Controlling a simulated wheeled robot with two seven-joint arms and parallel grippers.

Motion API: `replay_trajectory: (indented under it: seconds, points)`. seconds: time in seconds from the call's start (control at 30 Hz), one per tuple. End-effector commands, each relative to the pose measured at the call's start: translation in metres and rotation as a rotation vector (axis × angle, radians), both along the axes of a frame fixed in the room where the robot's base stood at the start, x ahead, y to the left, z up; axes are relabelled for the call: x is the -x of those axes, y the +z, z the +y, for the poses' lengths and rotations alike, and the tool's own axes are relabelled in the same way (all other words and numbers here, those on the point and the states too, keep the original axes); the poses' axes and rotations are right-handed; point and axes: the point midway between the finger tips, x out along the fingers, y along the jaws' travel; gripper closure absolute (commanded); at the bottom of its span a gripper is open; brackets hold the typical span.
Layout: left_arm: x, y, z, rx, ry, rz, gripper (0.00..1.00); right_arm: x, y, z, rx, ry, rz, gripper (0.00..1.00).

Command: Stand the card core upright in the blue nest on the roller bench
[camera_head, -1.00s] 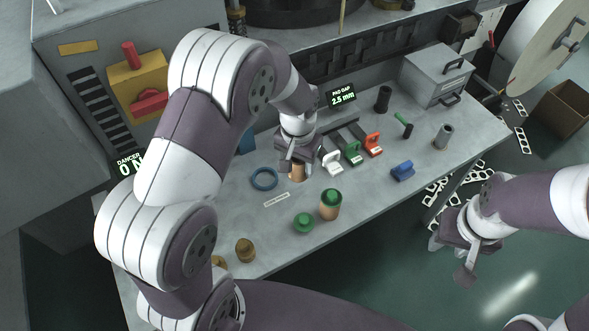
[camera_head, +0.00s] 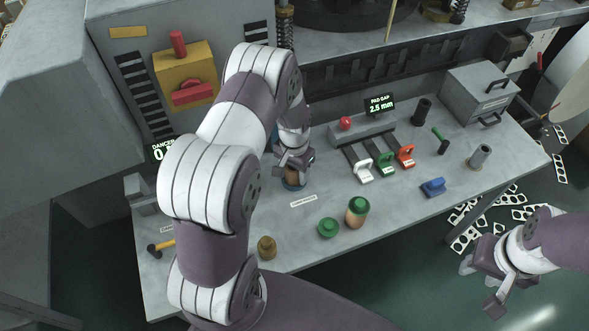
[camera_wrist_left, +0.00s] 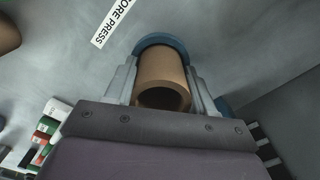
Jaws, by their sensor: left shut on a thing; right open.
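The card core (camera_wrist_left: 163,72) is a brown hollow tube held between the fingers of my left gripper (camera_wrist_left: 163,85), with its open end facing the wrist camera. In the head view the left gripper (camera_head: 293,172) is low over the bench and the core (camera_head: 292,175) shows just below it. The blue nest (camera_head: 293,186) is a ring around the core's lower end; its rim also shows in the left wrist view (camera_wrist_left: 160,42). The core looks upright; I cannot tell if it is fully seated. My right gripper (camera_head: 480,287) is open and empty, off the bench's right front.
The bench (camera_head: 400,215) holds a green-topped roll (camera_head: 357,210), a green disc (camera_head: 328,228) and a brown piece (camera_head: 267,247) in front.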

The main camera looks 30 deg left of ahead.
Motion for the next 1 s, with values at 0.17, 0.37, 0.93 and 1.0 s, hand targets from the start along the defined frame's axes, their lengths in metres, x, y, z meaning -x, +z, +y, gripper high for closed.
replay_trajectory:
  seconds: [0.17, 0.37, 0.93, 1.0]
  points:
    - [0.000, 0.001, 0.000, 0.000, 0.000, -0.001, 0.76, 0.000, 0.000, 0.000, 0.000, 0.000, 0.000, 0.57]
    - [0.000, -0.002, 0.000, 0.000, 0.000, -0.001, 0.27, 0.000, -0.002, 0.000, 0.000, 0.000, 0.000, 0.57]
    - [-0.001, 0.047, 0.000, -0.001, 0.000, -0.005, 0.21, 0.000, 0.002, 0.000, 0.000, 0.000, 0.000, 0.57]
    - [-0.001, 0.060, 0.000, -0.001, 0.000, -0.004, 0.21, 0.000, 0.002, 0.000, 0.000, 0.000, 0.000, 0.57]
